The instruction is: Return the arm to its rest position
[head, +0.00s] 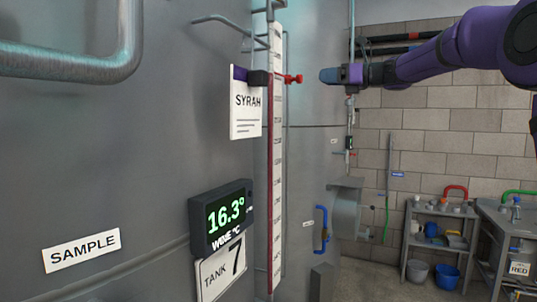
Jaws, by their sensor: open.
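My arm (430,64), purple and black, reaches in from the upper right of the head view. My gripper (330,75) is at its left end, pointing left toward the tank. It is open, and I see nothing held in it. A small red valve (293,79) on the tank's level gauge is just left of the gripper in the picture, with a small gap between them. The far side of the gripper is hidden.
A blue handle (321,228) and shelves (435,240) stand lower right. Open air lies below my arm.

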